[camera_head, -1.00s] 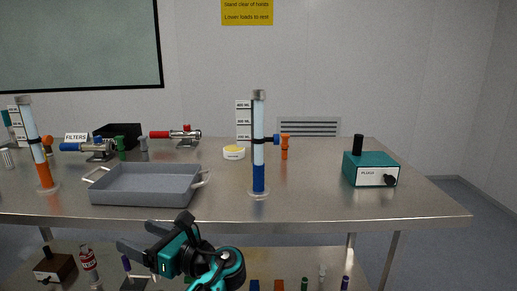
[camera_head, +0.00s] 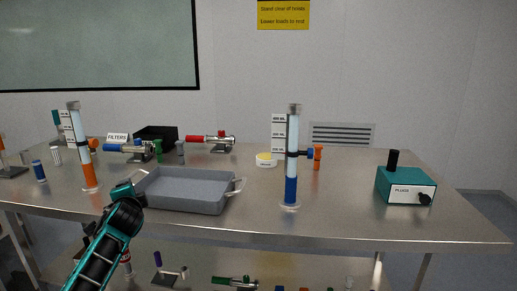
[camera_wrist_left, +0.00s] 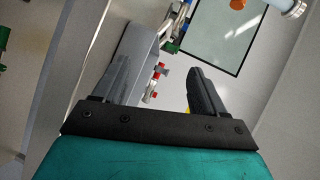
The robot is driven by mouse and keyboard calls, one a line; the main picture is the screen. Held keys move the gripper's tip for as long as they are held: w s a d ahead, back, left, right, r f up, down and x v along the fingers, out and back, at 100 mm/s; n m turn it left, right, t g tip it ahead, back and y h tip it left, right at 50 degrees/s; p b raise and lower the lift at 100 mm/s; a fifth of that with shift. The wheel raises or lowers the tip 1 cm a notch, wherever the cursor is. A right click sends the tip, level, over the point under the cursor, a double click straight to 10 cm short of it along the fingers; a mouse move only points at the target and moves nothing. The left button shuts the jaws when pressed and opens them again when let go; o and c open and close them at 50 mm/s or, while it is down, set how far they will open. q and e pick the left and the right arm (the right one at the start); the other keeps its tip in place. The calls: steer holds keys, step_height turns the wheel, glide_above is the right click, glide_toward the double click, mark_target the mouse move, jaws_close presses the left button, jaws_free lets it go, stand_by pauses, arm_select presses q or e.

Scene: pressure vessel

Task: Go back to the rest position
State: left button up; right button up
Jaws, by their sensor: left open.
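My left gripper (camera_wrist_left: 155,85) is open and empty in the left wrist view, with its two dark fingers apart. In the head view my left arm comes in from the lower left and ends in front of the grey tray's left end; the fingers cannot be made out there. The grey tray (camera_head: 185,205) lies on the steel table near its front edge, and its grey wall (camera_wrist_left: 136,45) shows beyond the fingers in the left wrist view. My right gripper is not in view.
A cylinder with orange liquid (camera_head: 88,175) stands left of the tray, close to my arm. A cylinder with blue liquid (camera_head: 291,185) stands right of it. A teal box (camera_head: 405,187) sits at the right. A lower shelf holds small items. The front right tabletop is clear.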

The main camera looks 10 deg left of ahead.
arm_select(q)
steer(key=w+d+r+n+t+h, duration=0.3)
steer(key=d+r+n+t+h, duration=0.15)
steer(key=d+n+h, duration=0.2)
steer(key=shift+g+h, duration=0.55)
steer(key=shift+g, duration=0.2)
steer(key=s+d+f, duration=0.2)
steer(key=f, duration=0.2)
steer(key=s+d+f, duration=0.2)
steer(key=f, duration=0.2)
steer(key=s+d+f, duration=0.2)
steer(key=f, duration=0.2)
steer(key=shift+s+d, duration=0.25)
steer(key=shift+s, duration=0.1)
steer(key=s+d+f+g, duration=0.1)
steer(key=s+d+f, duration=0.3)
steer(key=s, duration=0.6)
steer(key=s+d+f+g+h, duration=0.1)
steer(key=s+d+f, duration=0.3)
steer(key=s+f, duration=0.4)
steer(key=s+d+f+g+h, duration=0.1)
steer(key=s+d+f+g, duration=0.2)
steer(key=s, duration=0.9)
step_height(320, 180, down, 3)
steer(key=shift+s+d+r+n, duration=0.1)
steer(key=shift+s+d+n, duration=0.25)
steer(key=shift+s+d, duration=0.1)
